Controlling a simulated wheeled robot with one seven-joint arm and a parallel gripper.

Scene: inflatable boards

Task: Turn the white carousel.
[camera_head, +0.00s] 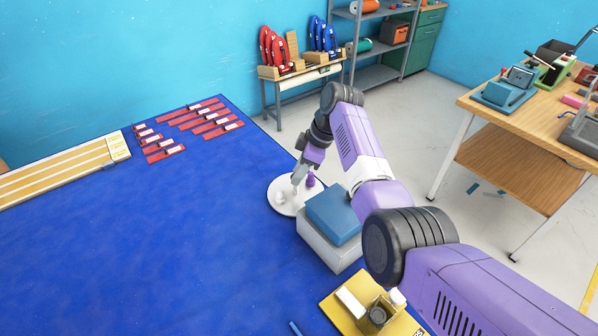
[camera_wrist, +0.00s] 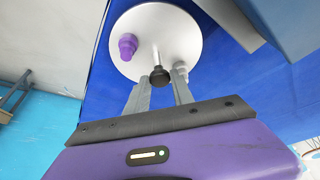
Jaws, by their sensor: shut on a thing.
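The white carousel (camera_head: 282,204) is a round white disc on the blue table, left of a grey box with a blue top. It fills the top of the wrist view (camera_wrist: 190,25). A purple knob (camera_wrist: 128,46) stands on its left part there and also shows in the head view (camera_head: 310,180). A dark-tipped peg (camera_wrist: 159,76) on a thin stem shows between the fingers. A pale peg (camera_wrist: 182,68) is by the right fingertip. My gripper (camera_head: 298,182) reaches down over the disc; in the wrist view its fingers (camera_wrist: 160,86) are shut around the dark-tipped peg. Exact contact is hard to see.
The blue-topped box (camera_head: 333,216) stands close to the disc. A yellow tray (camera_head: 335,309) with small parts is nearer. Red strips (camera_head: 208,122) and a wooden board (camera_head: 60,172) lie farther left. The middle of the blue table (camera_head: 150,250) is clear.

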